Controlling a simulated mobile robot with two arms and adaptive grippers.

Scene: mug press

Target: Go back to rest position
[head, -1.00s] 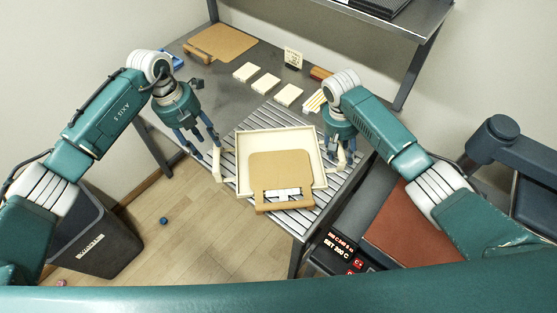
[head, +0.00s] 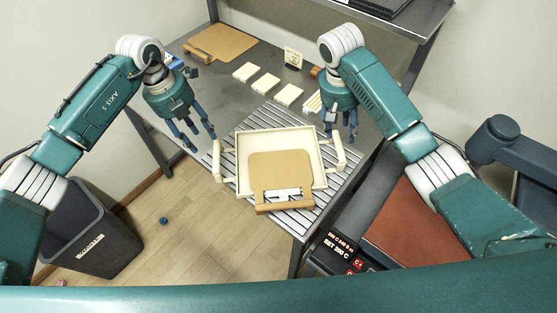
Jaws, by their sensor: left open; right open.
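My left gripper (head: 202,143) is open and empty. It hangs to the left of the cream tray, above and clear of its left handle. My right gripper (head: 340,138) is open and sits just above the right handle of the tray, close to its upper right corner; I cannot tell whether it touches. The cream tray (head: 243,150) rests on the ribbed part of the metal table, with a tan board (head: 282,168) inside that overhangs its front side. White pieces (head: 283,194) show near the board's front edge.
The metal table (head: 225,90) holds white blocks (head: 267,84), a small sign (head: 293,58) and another tan board (head: 221,43). A shelf (head: 400,25) overhangs at the right. A heat press (head: 400,225) stands at the right front. A dark bin (head: 92,235) stands on the floor at left.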

